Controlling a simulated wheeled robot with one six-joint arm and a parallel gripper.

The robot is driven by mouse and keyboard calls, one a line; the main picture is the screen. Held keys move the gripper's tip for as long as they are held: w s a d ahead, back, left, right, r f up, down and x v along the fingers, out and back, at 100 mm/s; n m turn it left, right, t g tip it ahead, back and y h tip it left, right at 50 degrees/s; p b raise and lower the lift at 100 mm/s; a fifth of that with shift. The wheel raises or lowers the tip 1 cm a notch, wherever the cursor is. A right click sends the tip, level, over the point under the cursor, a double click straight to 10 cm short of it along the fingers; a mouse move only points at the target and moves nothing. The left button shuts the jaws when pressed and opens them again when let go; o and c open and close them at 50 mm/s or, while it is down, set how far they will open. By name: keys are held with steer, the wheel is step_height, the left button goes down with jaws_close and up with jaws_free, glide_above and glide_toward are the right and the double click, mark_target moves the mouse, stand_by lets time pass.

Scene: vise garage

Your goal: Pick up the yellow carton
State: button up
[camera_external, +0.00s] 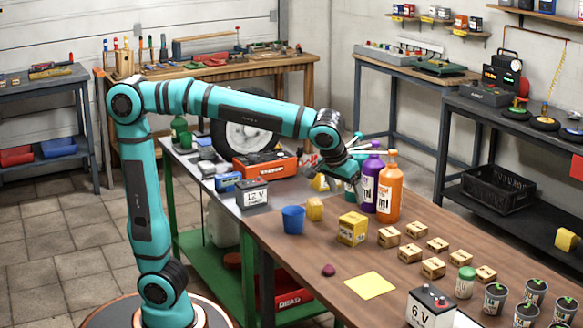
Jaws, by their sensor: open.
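The yellow carton (352,229) stands upright on the brown part of the long workbench, with dark print on its front. My gripper (357,184) hangs above and slightly behind it in the picture, with clear space between them. The gripper is open, and I see nothing held in it. Its fingertips are small and partly merge with the bottles behind. A smaller plain yellow block (315,209) stands left of the carton. Another yellow item (320,183) is partly hidden near my wrist.
A blue cup (293,219) stands left of the carton. A purple bottle (371,182) and an orange bottle (389,192) stand close behind and right. Several small cardboard boxes (410,253) lie to the right. A yellow sheet (370,285) lies in front.

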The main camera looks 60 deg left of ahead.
mark_target(353, 218)
steer(key=x, duration=0.9)
steer(key=shift+w, duration=0.1)
steer(key=shift+x, duration=2.7)
steer(key=shift+a, duration=0.2)
steer(key=shift+c, duration=0.2)
steer(key=c, duration=1.2)
